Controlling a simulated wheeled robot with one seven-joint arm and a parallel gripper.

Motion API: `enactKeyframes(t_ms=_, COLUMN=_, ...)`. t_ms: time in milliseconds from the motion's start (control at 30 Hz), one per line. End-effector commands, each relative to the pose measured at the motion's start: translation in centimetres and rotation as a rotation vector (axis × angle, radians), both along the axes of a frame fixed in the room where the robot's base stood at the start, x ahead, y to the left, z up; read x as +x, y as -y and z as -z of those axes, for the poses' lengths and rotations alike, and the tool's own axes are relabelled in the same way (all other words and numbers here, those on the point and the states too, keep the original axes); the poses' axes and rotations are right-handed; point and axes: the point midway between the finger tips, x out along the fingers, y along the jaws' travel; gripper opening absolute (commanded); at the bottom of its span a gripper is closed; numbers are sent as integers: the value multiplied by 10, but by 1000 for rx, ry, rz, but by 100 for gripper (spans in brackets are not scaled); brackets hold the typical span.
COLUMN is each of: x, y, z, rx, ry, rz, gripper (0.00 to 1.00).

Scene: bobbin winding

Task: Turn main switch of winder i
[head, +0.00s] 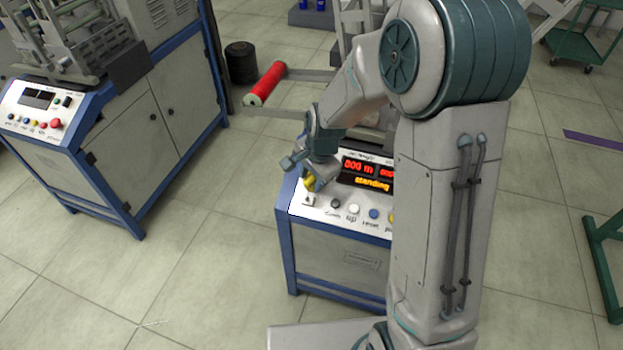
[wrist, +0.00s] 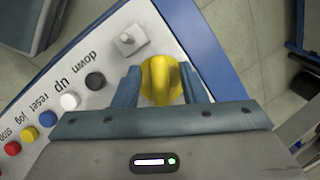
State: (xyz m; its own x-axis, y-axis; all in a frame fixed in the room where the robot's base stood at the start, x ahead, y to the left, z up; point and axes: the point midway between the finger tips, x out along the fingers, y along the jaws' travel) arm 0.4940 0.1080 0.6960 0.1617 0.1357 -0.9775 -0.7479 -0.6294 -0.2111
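The winder (head: 340,255) in front of me has a white control panel with a lit red and orange display (head: 368,174) reading "standing". A yellow knob (head: 309,184), which looks like the main switch, sits at the panel's upper left corner. My gripper (head: 316,178) is over that corner, with its fingers down beside the knob. In the wrist view, the yellow knob (wrist: 161,80) fills the space between the two fingertips (wrist: 162,86), and both seem to touch it. Any label or mark on the knob is hidden.
Black down (wrist: 95,81), white up (wrist: 69,101) and other coloured buttons line the panel. A second winder (head: 130,120) stands at left. A red roll (head: 268,84) juts out behind my arm. The floor between the winders is clear.

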Motion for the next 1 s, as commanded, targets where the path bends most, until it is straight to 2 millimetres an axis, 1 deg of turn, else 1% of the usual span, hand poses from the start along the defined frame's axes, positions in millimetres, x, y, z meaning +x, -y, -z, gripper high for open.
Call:
enactKeyframes(t_ms=300, x=0, y=-1, z=2, rx=0, ry=0, rz=0, gripper=38)
enactKeyframes(t_ms=367, x=0, y=-1, z=2, rx=0, ry=0, rz=0, gripper=22)
enactKeyframes(t_ms=400, x=0, y=-1, z=2, rx=0, ry=0, rz=0, gripper=10)
enactKeyframes(t_ms=433, x=0, y=-1, z=2, rx=0, ry=0, rz=0, gripper=2)
enactKeyframes(t_ms=467, x=0, y=-1, z=2, rx=0, ry=0, rz=0, gripper=0)
enactKeyframes(t_ms=767, x=0, y=-1, z=2, rx=-7, ry=-3, rz=-18, gripper=0)
enactKeyframes(t_ms=1000, x=0, y=-1, z=1, rx=-49, ry=-21, rz=-116, gripper=0)
